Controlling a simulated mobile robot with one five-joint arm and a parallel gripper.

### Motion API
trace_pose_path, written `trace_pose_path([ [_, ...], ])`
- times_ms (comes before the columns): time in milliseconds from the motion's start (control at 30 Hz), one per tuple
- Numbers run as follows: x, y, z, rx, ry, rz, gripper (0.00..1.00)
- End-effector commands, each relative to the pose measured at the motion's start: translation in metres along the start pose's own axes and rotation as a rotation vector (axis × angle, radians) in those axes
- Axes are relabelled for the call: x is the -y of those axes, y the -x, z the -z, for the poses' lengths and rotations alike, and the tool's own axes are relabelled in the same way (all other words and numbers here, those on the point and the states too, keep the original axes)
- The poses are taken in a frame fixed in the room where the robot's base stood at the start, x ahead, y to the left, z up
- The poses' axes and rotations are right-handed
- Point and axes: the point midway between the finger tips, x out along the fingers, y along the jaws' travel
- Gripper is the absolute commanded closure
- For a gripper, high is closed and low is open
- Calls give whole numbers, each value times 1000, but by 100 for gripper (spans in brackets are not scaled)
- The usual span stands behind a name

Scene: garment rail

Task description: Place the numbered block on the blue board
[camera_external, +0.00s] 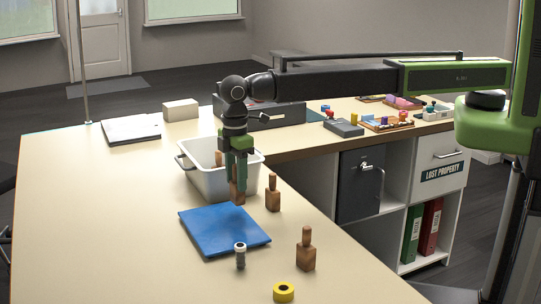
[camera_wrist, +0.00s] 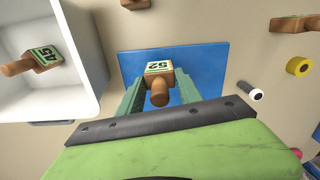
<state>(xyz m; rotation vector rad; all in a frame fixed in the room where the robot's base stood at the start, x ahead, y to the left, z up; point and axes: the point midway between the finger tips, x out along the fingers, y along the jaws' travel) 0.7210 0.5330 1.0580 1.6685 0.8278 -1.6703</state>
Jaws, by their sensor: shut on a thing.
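My gripper (camera_external: 237,180) points straight down and is shut on a wooden block with a round handle (camera_external: 237,197). In the wrist view, the held block (camera_wrist: 158,68) has a green-edged label reading 52 and sits between the fingers. The blue board (camera_external: 222,235) lies flat on the table, just in front of the held block. In the wrist view, the blue board (camera_wrist: 215,65) shows behind the block. The block is near the board's far edge; I cannot tell whether it touches anything below.
A white bin (camera_external: 205,178) stands behind the board and holds another handled block, labelled 45 in the wrist view (camera_wrist: 45,55). Two handled blocks (camera_external: 273,196) (camera_external: 306,253) stand right of the board. A grey-white cylinder (camera_external: 240,257) and yellow roll (camera_external: 284,291) are in front.

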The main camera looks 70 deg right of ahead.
Motion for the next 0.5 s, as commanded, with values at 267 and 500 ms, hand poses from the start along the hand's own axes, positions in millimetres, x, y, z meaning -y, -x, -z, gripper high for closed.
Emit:
trace_pose_path([
  [267, 0, -26, 0, 0, 0, 0, 100],
  [500, 0, -38, 0, 0, 0, 0, 100],
])
